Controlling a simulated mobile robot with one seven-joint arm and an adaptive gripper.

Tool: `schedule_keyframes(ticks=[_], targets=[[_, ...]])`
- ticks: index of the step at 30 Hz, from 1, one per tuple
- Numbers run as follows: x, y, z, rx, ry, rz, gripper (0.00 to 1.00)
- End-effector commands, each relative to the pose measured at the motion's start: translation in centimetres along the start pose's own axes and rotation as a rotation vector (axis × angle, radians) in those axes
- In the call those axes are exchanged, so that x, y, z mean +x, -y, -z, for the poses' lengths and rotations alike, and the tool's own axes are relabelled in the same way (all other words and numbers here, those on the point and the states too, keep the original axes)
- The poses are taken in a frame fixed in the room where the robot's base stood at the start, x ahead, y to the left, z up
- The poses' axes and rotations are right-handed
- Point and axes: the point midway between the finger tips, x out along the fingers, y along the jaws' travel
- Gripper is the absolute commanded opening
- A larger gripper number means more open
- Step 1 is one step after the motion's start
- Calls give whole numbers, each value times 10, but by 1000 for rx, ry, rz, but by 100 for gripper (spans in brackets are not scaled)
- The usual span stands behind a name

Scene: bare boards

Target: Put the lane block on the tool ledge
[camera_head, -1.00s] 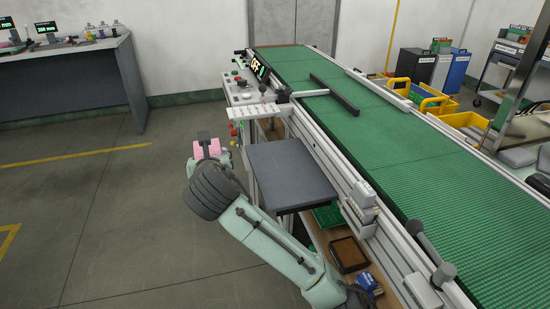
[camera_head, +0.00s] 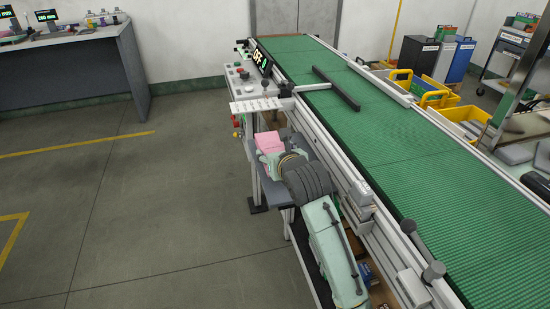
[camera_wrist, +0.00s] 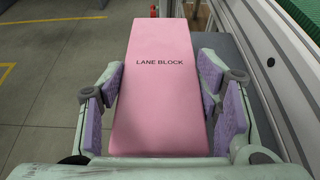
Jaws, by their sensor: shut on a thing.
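The lane block (camera_wrist: 160,95) is a long pink block with "LANE BLOCK" printed on its top. In the wrist view it lies between the two purple pads of my gripper (camera_wrist: 163,108), which is shut on it. In the head view the pink block (camera_head: 269,143) shows at the end of my arm, over the grey tool ledge (camera_head: 277,190) at the conveyor's near side. My arm hides most of the ledge. A strip of grey surface shows right of the block in the wrist view. I cannot tell whether the block touches the ledge.
The green conveyor (camera_head: 390,140) runs along the right, with a dark bar (camera_head: 337,90) across it. A control panel (camera_head: 243,82) and a white strip (camera_head: 255,105) stand just beyond the ledge. Open floor (camera_head: 150,210) lies to the left.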

Motion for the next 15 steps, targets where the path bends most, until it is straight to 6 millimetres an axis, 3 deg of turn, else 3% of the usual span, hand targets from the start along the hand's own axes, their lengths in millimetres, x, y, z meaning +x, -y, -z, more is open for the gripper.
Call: schedule_keyframes(ticks=[6,15], targets=[[9,-1,22,4,-2,-1,22],[11,-1,26,1,0,-1,22]])
